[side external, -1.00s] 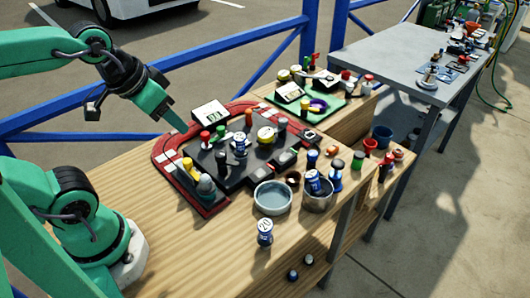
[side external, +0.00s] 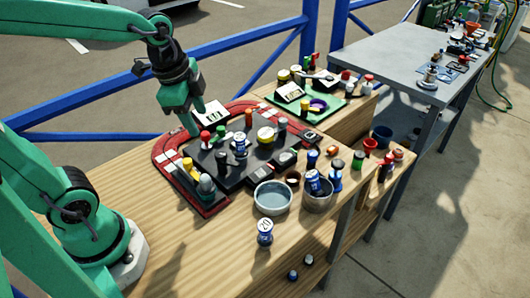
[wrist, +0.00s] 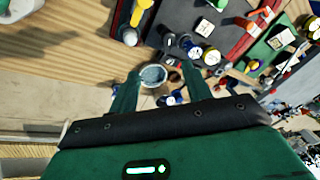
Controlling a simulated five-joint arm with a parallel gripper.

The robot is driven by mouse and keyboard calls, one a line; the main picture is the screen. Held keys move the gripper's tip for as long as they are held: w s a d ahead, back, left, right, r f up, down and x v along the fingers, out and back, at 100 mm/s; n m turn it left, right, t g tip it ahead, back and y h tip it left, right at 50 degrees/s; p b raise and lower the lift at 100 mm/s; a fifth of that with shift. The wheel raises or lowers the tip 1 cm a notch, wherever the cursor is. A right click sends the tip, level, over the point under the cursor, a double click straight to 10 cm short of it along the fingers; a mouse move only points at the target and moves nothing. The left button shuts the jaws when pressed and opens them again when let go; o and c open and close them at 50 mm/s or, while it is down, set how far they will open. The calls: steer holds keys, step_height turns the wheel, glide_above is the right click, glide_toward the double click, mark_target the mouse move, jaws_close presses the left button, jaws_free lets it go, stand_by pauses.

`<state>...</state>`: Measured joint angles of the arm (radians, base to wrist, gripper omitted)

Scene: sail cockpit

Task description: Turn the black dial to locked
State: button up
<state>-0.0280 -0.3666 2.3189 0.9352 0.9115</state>
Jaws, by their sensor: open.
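A dark control panel (side external: 235,175) with a red border lies on the wooden bench in the side view and carries several knobs and levers. It also shows at the top of the wrist view (wrist: 172,12). Among the crowded controls I cannot tell for sure which is the black dial, or its setting. My gripper (side external: 195,118) hangs above the panel's back left part, fingers down and apart from the controls. In the wrist view my gripper (wrist: 160,72) has its two green fingers spread with nothing held between them.
A grey bowl (side external: 272,198) and a metal cup (side external: 318,197) stand right of the panel. A blue-and-white piece (side external: 265,232) stands near the front edge. A green board (side external: 318,106) lies behind. Bare wood lies at the front left. A blue rail (side external: 240,40) runs behind.

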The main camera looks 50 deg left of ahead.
mark_target(220, 154)
steer(key=shift+w+a+f+m+g, duration=0.2)
steer(key=shift+w+f+m+g, duration=0.3)
steer(key=shift+w+f+m, duration=0.9)
steer(key=shift+w+a+f+m+g, duration=0.2)
steer(key=shift+w+f+m+g, duration=0.45)
steer(key=shift+m, duration=1.55)
steer(key=shift+w+a+f+m+g, duration=0.3)
steer(key=shift+w+f+m, duration=0.7)
steer(key=shift+m, duration=0.8)
steer(key=shift+s+d+f, duration=0.1)
steer(key=shift+s+f, duration=0.05)
steer(key=shift+f, duration=0.15)
steer(key=shift+f, duration=3.75)
steer(key=c, duration=1)
